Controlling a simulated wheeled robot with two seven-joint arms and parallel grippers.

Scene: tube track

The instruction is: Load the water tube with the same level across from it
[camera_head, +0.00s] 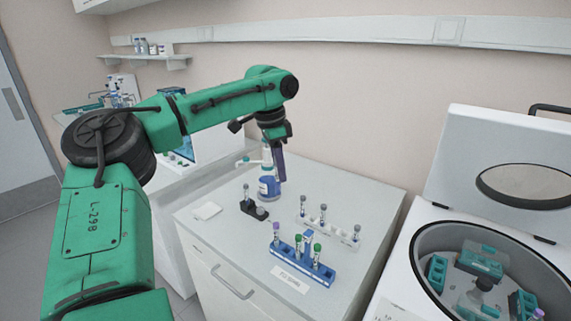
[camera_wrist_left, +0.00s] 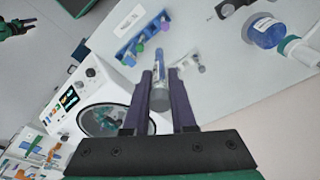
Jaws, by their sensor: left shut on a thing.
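My left gripper (camera_head: 281,180) points down above the back of the counter and is shut on a grey-capped tube (camera_wrist_left: 158,96), clear in the left wrist view. In the head view the held tube is hidden. The white rack (camera_head: 340,233) holds grey-capped tubes (camera_head: 323,212). The blue rack (camera_head: 290,259) in front holds a purple-capped tube (camera_head: 276,232), green-capped tubes (camera_head: 317,250) and a blue one. The open centrifuge (camera_head: 416,262) at right has teal buckets (camera_head: 437,270); a purple-capped tube (camera_head: 538,314) sits near its front right. Water levels are too small to read.
A small black holder (camera_head: 255,210) with a grey-topped tube stands left of the racks. A label card (camera_head: 289,279) lies before the blue rack.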

